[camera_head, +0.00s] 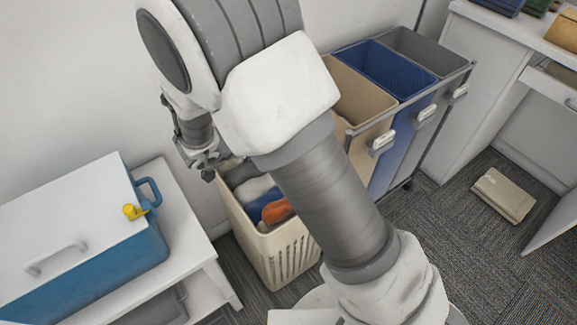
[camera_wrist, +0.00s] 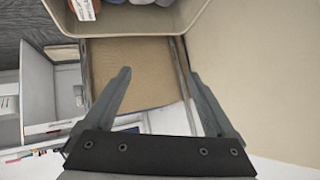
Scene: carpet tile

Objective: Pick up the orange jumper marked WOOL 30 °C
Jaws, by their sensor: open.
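An orange garment (camera_head: 276,211) lies in the cream slatted laundry basket (camera_head: 290,245), among blue and pale grey cloth. My arm hides part of the basket, and no marking on the garment is readable in the head view. My gripper (camera_head: 208,165) is above the basket's back left side in the head view, apart from the garment. In the wrist view my gripper (camera_wrist: 161,74) is open, with nothing between its fingers. A white tag (camera_wrist: 84,9) with small print on something reddish-orange shows at the top edge there; I cannot read it.
A blue box with a white lid (camera_head: 70,225) and yellow tap stands on a white table at left. A cart with tan, blue (camera_head: 385,70) and grey bins stands behind my arm. A folded beige cloth (camera_head: 503,194) lies on the carpet at right.

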